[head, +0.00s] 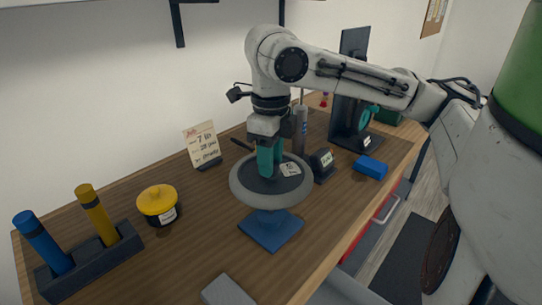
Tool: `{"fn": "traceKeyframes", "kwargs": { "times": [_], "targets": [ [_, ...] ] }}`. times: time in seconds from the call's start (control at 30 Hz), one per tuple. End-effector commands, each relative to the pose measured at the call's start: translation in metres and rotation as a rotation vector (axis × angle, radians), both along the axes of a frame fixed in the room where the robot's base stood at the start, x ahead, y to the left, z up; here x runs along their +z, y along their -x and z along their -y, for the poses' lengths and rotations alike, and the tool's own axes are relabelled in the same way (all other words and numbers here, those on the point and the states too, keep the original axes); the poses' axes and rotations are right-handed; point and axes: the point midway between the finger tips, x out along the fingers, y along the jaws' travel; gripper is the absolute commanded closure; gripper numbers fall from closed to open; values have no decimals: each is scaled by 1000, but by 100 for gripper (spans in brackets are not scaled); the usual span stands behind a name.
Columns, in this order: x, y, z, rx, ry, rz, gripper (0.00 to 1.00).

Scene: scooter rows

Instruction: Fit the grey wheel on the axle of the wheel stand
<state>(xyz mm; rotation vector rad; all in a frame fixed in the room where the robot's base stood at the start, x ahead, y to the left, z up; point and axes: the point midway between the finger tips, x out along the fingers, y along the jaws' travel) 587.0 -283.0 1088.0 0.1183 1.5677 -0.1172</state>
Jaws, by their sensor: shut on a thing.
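The grey wheel (242,192) lies about level, with a pale grey rim, a dark middle and a white label. My gripper (267,172) points down with teal fingers shut on the middle of the wheel. A blue stand with a square base (270,232), which looks like the wheel stand, is on the table directly under the wheel. Its top and axle are hidden by the wheel. I cannot tell whether the wheel rests on the stand or hangs just above it.
A yellow-lidded jar (158,203) and a dark rack (92,262) with blue and yellow handles stand left. A note card (203,145) stands behind. A small dark box (322,164), a blue block (370,167) and a tall dark stand (353,90) are right. A grey block (228,291) lies in front.

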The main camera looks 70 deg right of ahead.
Motion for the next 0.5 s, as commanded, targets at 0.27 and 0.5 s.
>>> {"fn": "traceKeyframes", "kwargs": {
  "times": [0.27,0.5],
  "targets": [
    [0,0,0,-1,2,2,100],
    [-3,0,0,-1,2,2,100]
  ]
}}
